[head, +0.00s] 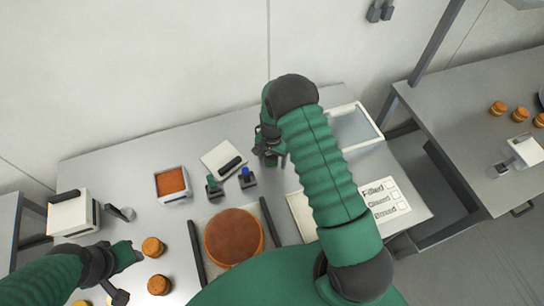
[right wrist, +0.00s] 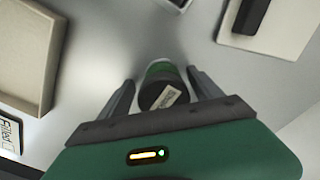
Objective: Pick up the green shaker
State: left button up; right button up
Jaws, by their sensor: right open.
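The green shaker (right wrist: 160,88) stands between the two open fingers of my right gripper (right wrist: 160,78) in the right wrist view. It has a dark top with a pale label and a green body. The fingers lie on either side of it, and I cannot tell whether they touch it. In the head view my right gripper (head: 270,148) is over the back of the table, and the shaker is mostly hidden by it. My left gripper (head: 130,274) is at the lower left of the head view, and its jaw state is unclear.
A pale board (head: 218,155) holds a dark block. A white bin (head: 352,128) stands to the right. An orange-filled box (head: 171,183) and a brown round (head: 233,238) lie left.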

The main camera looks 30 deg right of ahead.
jog(key=shift+w+f, duration=0.1)
jog(key=shift+c, duration=1.2)
jog(key=c, duration=1)
jog(key=shift+c, duration=1.4)
